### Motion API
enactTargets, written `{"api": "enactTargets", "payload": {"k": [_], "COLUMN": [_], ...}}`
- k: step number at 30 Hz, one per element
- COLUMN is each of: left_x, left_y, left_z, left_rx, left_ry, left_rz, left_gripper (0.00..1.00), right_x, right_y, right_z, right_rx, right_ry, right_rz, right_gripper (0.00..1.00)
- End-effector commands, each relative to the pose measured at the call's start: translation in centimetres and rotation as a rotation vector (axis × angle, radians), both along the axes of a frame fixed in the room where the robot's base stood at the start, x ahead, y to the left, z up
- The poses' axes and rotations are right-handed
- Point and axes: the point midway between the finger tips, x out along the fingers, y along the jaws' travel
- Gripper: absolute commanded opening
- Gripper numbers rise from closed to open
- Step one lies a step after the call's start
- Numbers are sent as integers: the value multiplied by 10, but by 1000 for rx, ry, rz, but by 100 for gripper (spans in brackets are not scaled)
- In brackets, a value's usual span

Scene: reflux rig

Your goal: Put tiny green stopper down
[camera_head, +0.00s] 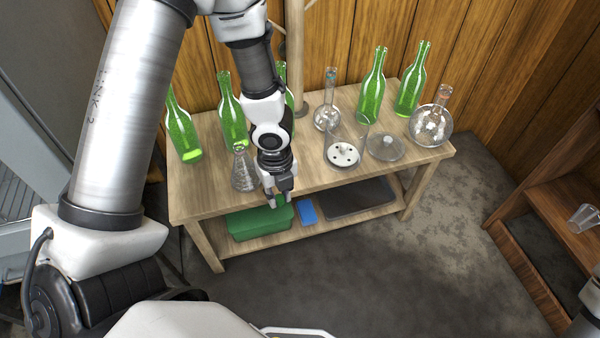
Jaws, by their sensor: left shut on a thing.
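My left gripper (281,195) points down at the front edge of the wooden table (310,178), right of the conical flask (243,172). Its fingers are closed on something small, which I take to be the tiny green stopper. The stopper is mostly hidden between the fingers, and the green box below makes its outline hard to pick out. My right gripper does not show; only a bit of my right arm appears at the lower right corner.
Several green bottles (372,92) stand along the back. A flask with a blue top (328,112), a glass cylinder (345,150), a domed glass piece (385,147) and a round flask (431,125) stand right. A green box (258,222), blue item (306,211) and dark tray (345,198) lie below.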

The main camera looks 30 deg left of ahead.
Motion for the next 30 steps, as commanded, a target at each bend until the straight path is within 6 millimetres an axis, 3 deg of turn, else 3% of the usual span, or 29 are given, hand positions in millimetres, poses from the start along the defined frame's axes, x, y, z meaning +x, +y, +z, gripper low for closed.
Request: {"api": "enactTargets", "payload": {"k": [6, 16, 20, 26, 30], "left_x": [49, 134, 147, 147, 148], "left_y": [19, 51, 56, 56, 56], "left_z": [10, -15, -17, -48, -48], "left_rx": [1, 2, 0, 1, 1], "left_ry": [0, -4, 1, 0, 0], "left_rz": [7, 3, 2, -1, -1], "left_gripper": [12, 12, 12, 12, 12], "right_x": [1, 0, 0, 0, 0], "right_y": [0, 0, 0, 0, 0], "right_z": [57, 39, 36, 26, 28], "right_rx": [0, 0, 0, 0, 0], "right_ry": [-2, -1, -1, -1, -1], "right_rz": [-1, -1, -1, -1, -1], "right_gripper": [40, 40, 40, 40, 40]}}
